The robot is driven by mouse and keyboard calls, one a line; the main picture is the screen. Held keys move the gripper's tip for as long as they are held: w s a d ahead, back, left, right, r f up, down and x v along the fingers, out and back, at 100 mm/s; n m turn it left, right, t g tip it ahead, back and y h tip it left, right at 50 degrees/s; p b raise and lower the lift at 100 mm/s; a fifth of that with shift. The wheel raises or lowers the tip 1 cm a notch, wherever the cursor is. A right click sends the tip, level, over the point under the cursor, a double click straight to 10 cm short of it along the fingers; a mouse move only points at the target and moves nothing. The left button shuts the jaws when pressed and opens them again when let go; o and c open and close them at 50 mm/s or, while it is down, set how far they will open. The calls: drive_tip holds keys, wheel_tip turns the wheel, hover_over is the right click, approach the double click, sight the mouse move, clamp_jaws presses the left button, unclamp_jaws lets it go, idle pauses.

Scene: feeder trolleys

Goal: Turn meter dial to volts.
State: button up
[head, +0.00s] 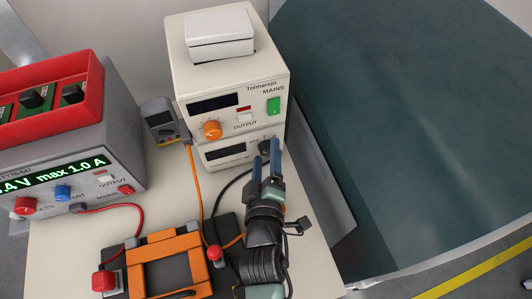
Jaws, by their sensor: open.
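A small grey and yellow handheld meter (163,124) stands against the left side of the white power supply. Its round dial (167,129) shows on the front, too small to read its setting. My gripper (266,152), with two blue fingers, is open at the right of the bench, well to the right of the meter. The fingertips overlap a dark knob (265,147) on the lower white unit in this view; I cannot tell whether they touch it. Nothing shows between the fingers.
The white power supply (238,80) sits on the lower white unit (225,153), with a white box (220,35) on top. A grey supply (95,160) carrying a red tray (92,95) is at left. An orange frame (165,243) and cables lie in front.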

drive_tip(key=shift+w, duration=0.15)
drive_tip(key=shift+c, duration=0.2)
clamp_jaws()
